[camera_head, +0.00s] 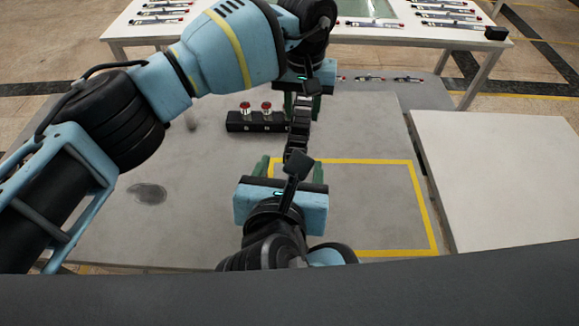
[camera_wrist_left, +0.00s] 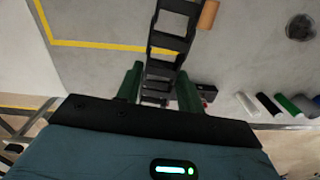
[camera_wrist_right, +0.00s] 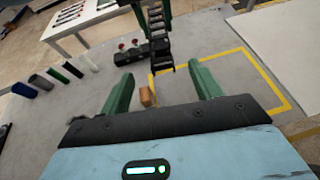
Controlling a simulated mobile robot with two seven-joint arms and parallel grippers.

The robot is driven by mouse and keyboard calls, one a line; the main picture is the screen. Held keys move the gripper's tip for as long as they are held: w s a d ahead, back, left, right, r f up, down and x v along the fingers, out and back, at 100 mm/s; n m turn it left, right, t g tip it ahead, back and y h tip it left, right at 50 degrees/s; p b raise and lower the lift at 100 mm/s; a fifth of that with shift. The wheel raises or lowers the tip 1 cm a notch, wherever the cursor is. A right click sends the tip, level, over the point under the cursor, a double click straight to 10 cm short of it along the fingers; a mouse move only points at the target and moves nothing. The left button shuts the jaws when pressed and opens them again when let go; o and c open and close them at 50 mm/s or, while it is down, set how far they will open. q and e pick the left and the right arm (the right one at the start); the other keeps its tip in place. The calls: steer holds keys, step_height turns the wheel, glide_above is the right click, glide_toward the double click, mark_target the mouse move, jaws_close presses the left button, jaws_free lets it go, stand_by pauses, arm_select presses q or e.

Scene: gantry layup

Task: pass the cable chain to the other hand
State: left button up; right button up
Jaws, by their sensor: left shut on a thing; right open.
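The cable chain (camera_head: 299,125) is a black linked strip in the middle of the head view. My left gripper (camera_head: 302,105) is shut on its far end. The chain also runs up between the green fingers in the left wrist view (camera_wrist_left: 168,42). My right gripper (camera_head: 290,168) is open below the near end of the chain, its green fingers pointing towards it. In the right wrist view the chain (camera_wrist_right: 160,48) hangs between and just beyond the open fingertips (camera_wrist_right: 165,75). Whether it touches them I cannot tell. My right wrist partly hides its near end in the head view.
A black box with two red buttons (camera_head: 257,122) stands left of the chain on the grey table (camera_head: 180,215). A yellow-taped square (camera_head: 385,205) lies on the right. A small brown block (camera_wrist_right: 147,97) and several coloured cylinders (camera_wrist_right: 72,69) show. A white table (camera_head: 495,170) stands right.

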mark_target(298, 135)
steer(key=x, duration=1.2)
steer(key=shift+f, duration=0.15)
steer(key=c, duration=1.1)
arm_select(q)
steer(key=o, duration=1.1)
arm_select(e)
steer(key=shift+c, duration=0.2)
arm_select(q)
steer(key=shift+r, duration=0.1)
step_height(298, 135, up, 12)
steer(key=shift+f, duration=0.1)
